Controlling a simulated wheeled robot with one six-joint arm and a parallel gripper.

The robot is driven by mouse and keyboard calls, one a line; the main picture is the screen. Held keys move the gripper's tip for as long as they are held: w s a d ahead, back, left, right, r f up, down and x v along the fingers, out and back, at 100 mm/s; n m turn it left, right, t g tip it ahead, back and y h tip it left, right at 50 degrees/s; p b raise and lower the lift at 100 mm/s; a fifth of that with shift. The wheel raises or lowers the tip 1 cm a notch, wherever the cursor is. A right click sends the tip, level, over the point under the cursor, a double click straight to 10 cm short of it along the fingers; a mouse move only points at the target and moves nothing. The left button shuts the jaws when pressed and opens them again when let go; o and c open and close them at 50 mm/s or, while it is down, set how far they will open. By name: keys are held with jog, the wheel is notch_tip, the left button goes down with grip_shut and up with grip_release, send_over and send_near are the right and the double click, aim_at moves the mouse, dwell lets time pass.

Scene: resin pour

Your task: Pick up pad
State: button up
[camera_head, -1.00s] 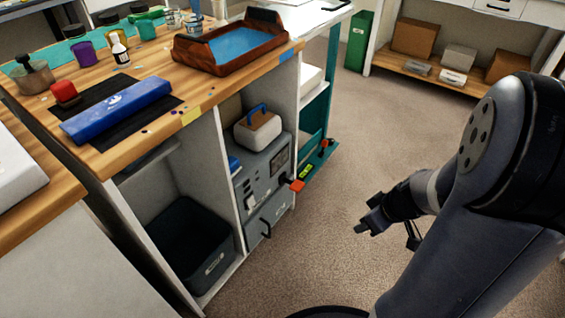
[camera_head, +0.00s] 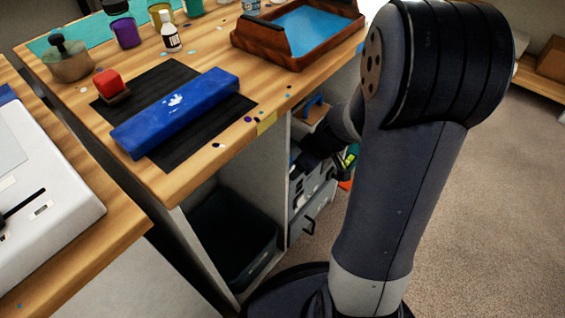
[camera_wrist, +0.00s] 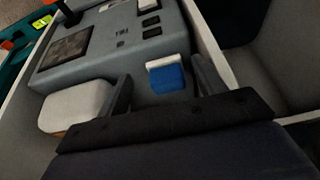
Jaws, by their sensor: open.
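A small blue and white pad (camera_wrist: 166,76) lies on the grey machine (camera_wrist: 125,35) in the lower shelf bay in the wrist view. My gripper (camera_wrist: 161,68) is open, with one finger on each side of the pad in that picture. I cannot tell whether the fingers are level with it or still above it. No contact is visible.
White shelf walls (camera_wrist: 205,30) flank the bay. The bench top (camera_head: 185,185) is above, holding a brown tray (camera_head: 285,48). A dark bin (camera_head: 225,235) stands in the left bay.

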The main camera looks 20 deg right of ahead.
aim_at(293, 157)
jog(key=w+a, duration=0.2)
jog(key=w, duration=0.1)
jog(key=shift+a, duration=0.1)
jog(key=b+x, duration=0.1)
jog(key=x, duration=0.4)
jog(key=shift+w+a+b, duration=0.3)
jog(key=shift+w+b, duration=0.05)
jog(key=shift+w, duration=0.15)
jog(key=shift+c, duration=0.4)
jog(key=c, duration=0.7)
jog(key=shift+r, duration=0.1)
jog(key=shift+r, duration=0.25)
jog(key=s+d, duration=0.3)
jog(key=s, duration=0.2)
jog(key=s+d, duration=0.7)
jog(key=s, duration=0.2)
jog(key=shift+s+d+r, duration=0.3)
jog(key=shift+r, duration=0.1)
